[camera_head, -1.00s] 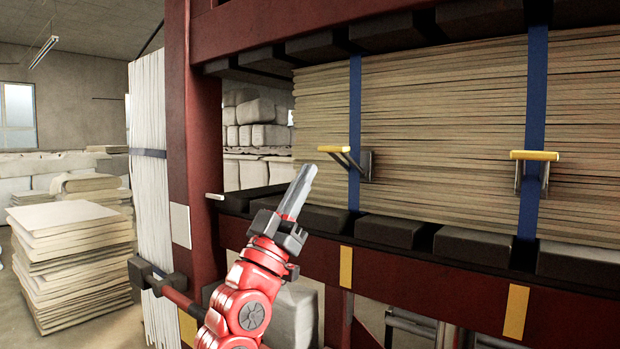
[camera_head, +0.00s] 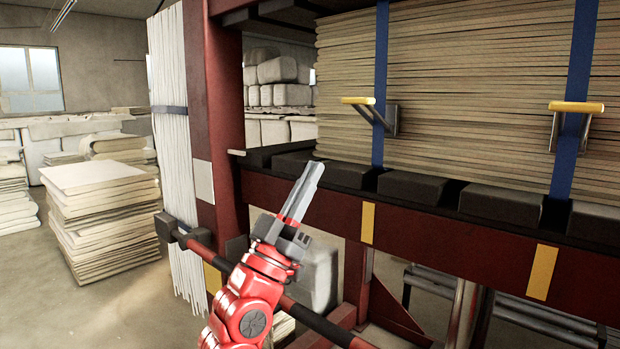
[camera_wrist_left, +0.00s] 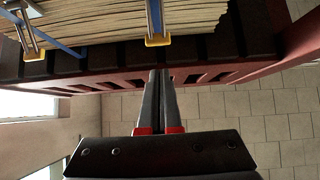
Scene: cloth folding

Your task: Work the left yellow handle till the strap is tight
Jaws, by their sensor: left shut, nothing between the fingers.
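The left yellow handle (camera_head: 357,100) sticks out to the left from a dark bracket beside a blue strap (camera_head: 382,60) on the stacked sheets (camera_head: 480,85). A second yellow handle (camera_head: 577,106) sits at a blue strap farther right. My left gripper (camera_head: 314,168) is shut and empty, pointing up, below and left of the left handle and apart from it. In the left wrist view my shut fingers (camera_wrist_left: 159,74) point toward a yellow handle (camera_wrist_left: 158,42); another handle (camera_wrist_left: 33,55) is at the left. I cannot tell there which is which. My right gripper is out of view.
The dark red press frame (camera_head: 217,120) stands left of the stack. Black blocks (camera_head: 500,202) line the ledge under the sheets. A black-tipped bar (camera_head: 325,327) crosses low behind my left arm. A pile of sheets (camera_head: 100,225) stands on the floor at left.

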